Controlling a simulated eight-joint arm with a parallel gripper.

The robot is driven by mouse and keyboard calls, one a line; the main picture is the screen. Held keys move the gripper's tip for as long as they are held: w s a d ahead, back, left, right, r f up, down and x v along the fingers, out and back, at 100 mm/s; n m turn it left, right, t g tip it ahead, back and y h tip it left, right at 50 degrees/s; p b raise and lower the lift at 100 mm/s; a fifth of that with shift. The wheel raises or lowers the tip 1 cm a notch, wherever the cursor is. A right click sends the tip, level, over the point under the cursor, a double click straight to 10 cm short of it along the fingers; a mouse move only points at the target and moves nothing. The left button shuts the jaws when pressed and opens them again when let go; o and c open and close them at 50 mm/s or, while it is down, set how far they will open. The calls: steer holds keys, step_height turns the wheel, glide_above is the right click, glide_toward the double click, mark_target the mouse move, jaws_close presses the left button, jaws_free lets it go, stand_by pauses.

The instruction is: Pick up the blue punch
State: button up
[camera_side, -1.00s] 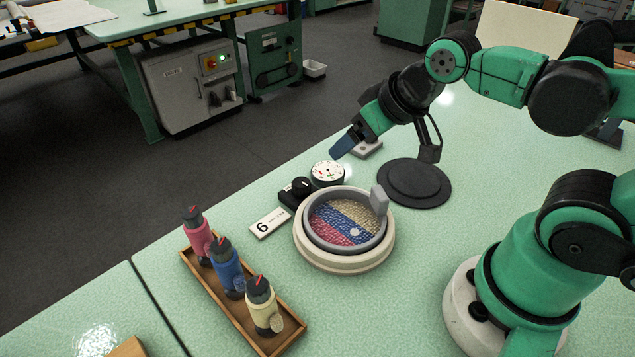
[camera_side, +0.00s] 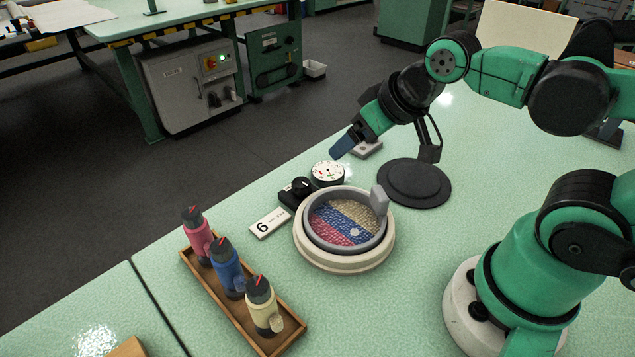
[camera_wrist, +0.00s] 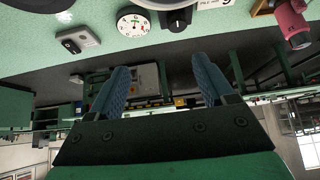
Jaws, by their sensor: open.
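The blue punch (camera_side: 228,268) stands in a wooden tray (camera_side: 222,308), between a pink punch (camera_side: 197,236) and a cream punch (camera_side: 263,306). Each punch has a dark cap with a red mark. My gripper (camera_side: 340,148) is in the air to the right of and beyond the tray, well apart from the punches. In the wrist view my gripper (camera_wrist: 160,82) shows two blue ribbed fingers spread apart with nothing between them. The pink punch (camera_wrist: 292,22) shows at the upper right there; the blue punch is not in that view.
A round hoop (camera_side: 302,240) holding pink, blue and tan tufting sits right of the tray. The table between tray and hoop is clear.

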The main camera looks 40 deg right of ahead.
mark_target(220, 246)
steer(key=shift+o, duration=0.2)
steer(key=a+n+g, duration=0.1)
steer(key=a+g, duration=0.1)
steer(key=a, duration=0.5)
steer(key=w+a+f+n+g, duration=0.1)
steer(key=a+g, duration=0.1)
steer(key=a, duration=0.5)
steer(key=w+a+f+n+g, duration=0.1)
steer(key=a+g, duration=0.2)
steer(key=a, duration=0.4)
steer(key=shift+w+f, duration=0.15)
steer(key=shift+f, duration=0.05)
steer(key=shift+a+f, duration=0.3)
steer(key=shift+f, duration=2.65)
jaws_close()
